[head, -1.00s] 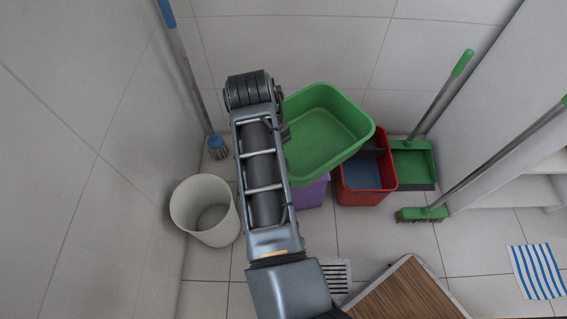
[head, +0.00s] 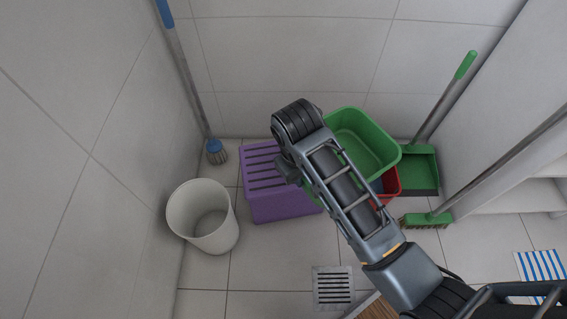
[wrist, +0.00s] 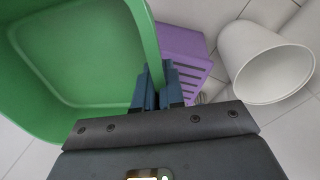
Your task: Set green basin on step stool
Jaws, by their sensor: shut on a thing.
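The green basin (head: 368,140) hangs in the air to the right of my arm in the head view. It fills the left of the wrist view (wrist: 80,45). My gripper (wrist: 156,88) is shut on the basin's rim; in the head view my arm hides the fingers. The purple step stool (head: 282,203) with a slotted top stands on the floor, left of the basin in the head view. Its top is bare where it shows, and my arm covers its right edge. In the wrist view the stool (wrist: 185,58) lies beyond the fingertips.
A white bucket (head: 203,218) stands left of the stool. A red bucket (head: 390,182) is partly hidden under the basin. A green dustpan (head: 421,172) and a broom (head: 427,219) are at the right. A floor drain (head: 333,288) lies in front, with free floor around it.

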